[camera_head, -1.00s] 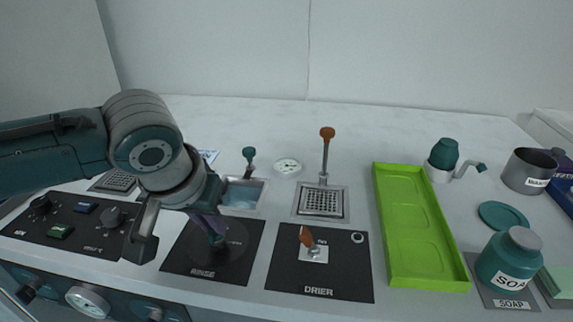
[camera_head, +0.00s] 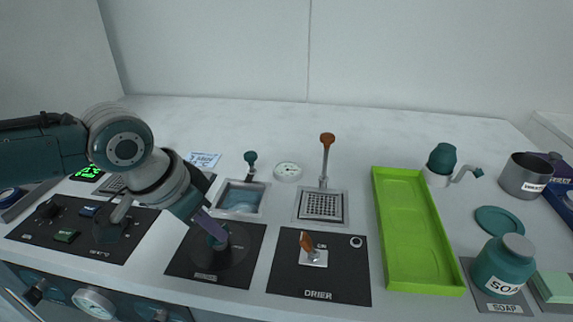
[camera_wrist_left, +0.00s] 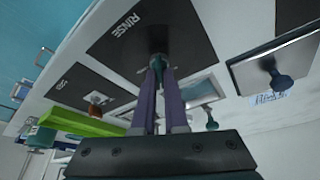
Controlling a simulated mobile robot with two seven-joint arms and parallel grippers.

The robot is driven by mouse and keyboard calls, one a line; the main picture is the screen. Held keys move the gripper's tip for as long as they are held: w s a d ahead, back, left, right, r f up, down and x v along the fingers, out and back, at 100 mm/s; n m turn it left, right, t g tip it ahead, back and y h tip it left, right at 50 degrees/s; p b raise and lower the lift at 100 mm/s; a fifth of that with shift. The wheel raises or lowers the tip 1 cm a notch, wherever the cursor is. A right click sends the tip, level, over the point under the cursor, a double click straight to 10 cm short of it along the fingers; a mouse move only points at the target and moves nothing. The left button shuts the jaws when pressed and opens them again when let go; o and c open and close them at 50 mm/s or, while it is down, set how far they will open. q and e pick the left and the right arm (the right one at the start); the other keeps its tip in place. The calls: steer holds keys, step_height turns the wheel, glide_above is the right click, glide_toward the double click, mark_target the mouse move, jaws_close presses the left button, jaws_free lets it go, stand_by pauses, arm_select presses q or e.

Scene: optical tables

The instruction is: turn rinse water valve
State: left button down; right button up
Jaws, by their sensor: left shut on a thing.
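The rinse water valve has a small teal handle (camera_head: 222,238) on the black RINSE panel (camera_head: 246,260), at the front, left of the DRIER panel. My left gripper (camera_head: 216,232) comes in tilted from the upper left, with its purple fingers shut on the handle. The left wrist view shows the two fingers (camera_wrist_left: 159,72) close together at the dark valve (camera_wrist_left: 157,42), which they partly hide. The rinse basin (camera_head: 241,199) with bluish water lies behind the panel, with a teal-knobbed lever (camera_head: 250,160) at its back. My right gripper is not in view.
The DRIER panel (camera_head: 338,285) with an orange-brown valve handle (camera_head: 306,241) is close on the right. A green tray (camera_head: 412,235) lies further right, then a soap jar (camera_head: 503,265). A tall orange-topped lever (camera_head: 327,150) stands behind the drain grate.

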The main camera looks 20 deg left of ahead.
arm_select(q)
steer(key=shift+a+f+m+h+b, duration=0.1)
steer(key=shift+m+h+b, duration=0.3)
steer(key=shift+m, duration=0.5)
steer(key=m+g+b, duration=0.1)
steer(key=m+b, duration=0.1)
steer(key=shift+w+f+m+h, duration=0.1)
steer(key=shift+m+h, duration=0.3)
steer(key=m+g+h+b, duration=0.1)
steer(key=m+b, duration=0.3)
steer(key=shift+w, duration=0.1)
steer(key=shift+a+m+g+b, duration=0.1)
steer(key=shift+m+g+b, duration=0.6)
steer(key=shift+m+b, duration=0.75)
steer(key=c, duration=1)
jaws_free()
steer(key=shift+r, duration=0.2)
steer(key=shift+o, duration=0.2)
steer(key=shift+r, duration=0.1)
